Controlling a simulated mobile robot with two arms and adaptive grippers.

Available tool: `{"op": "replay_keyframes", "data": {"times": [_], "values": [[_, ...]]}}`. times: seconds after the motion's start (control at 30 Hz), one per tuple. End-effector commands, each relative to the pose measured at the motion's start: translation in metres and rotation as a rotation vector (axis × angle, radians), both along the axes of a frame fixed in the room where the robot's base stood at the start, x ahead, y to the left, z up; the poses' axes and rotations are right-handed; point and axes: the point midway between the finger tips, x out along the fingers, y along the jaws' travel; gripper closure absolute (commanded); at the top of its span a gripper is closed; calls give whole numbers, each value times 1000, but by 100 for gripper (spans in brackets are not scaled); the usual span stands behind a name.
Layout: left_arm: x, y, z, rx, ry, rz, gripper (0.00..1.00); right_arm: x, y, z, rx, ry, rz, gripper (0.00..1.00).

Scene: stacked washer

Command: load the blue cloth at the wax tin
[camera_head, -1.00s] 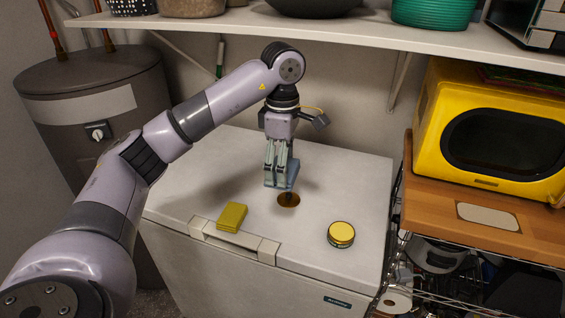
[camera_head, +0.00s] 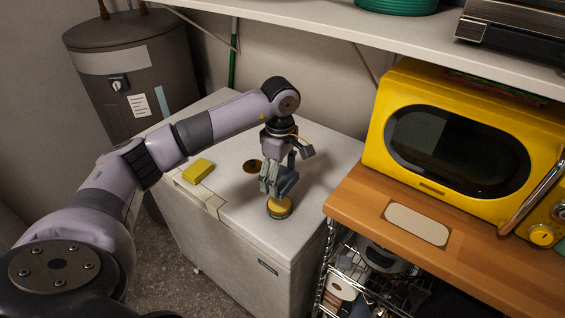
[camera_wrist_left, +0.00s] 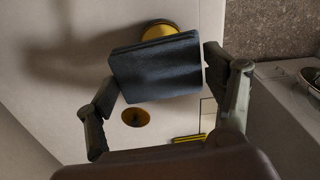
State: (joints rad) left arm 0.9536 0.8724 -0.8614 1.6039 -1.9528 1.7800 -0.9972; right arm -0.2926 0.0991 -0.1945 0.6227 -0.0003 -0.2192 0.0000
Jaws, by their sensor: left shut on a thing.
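My left gripper (camera_head: 271,186) is shut on the folded blue cloth (camera_head: 287,181) above the top of the white chest. In the left wrist view the blue cloth (camera_wrist_left: 158,68) sits between the two fingers of my left gripper (camera_wrist_left: 161,70). The round wax tin (camera_head: 279,209), yellow on top with a dark band, stands on the chest just below the cloth. In the left wrist view the cloth hides part of the tin (camera_wrist_left: 158,31). I cannot tell whether cloth and tin touch. My right gripper is not in view.
A yellow block (camera_head: 198,171) and a round brown patch (camera_head: 252,166) are on the white chest top (camera_head: 232,185). A yellow microwave (camera_head: 455,140) stands on a wooden shelf (camera_head: 350,205) to the right. A white shelf (camera_head: 330,25) runs above.

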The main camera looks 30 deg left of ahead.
Motion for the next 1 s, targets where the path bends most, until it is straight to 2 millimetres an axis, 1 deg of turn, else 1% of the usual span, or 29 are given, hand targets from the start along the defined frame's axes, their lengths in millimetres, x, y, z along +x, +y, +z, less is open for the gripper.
{"op": "replay_keyframes", "data": {"times": [0.13, 0.27, 0.4, 0.47, 0.57, 0.7, 0.8, 1.0], "values": [[-1, 1, -5, 1, 0, -12, 46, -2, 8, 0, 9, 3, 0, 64], [-1, 0, -11, 0, 0, -12, 46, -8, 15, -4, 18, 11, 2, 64], [-1, 0, -22, 0, -1, -12, 46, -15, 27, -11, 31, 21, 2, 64], [-1, 0, -28, 0, -1, -12, 46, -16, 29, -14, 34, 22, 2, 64], [-1, 0, -40, 0, 1, -11, 46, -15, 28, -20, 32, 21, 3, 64], [-1, 1, -54, 1, 1, -11, 46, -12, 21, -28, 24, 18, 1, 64], [-1, 1, -61, 1, 0, -10, 46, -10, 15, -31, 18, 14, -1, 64], [-1, 1, -64, 1, -1, -11, 46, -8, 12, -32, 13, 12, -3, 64]]}}
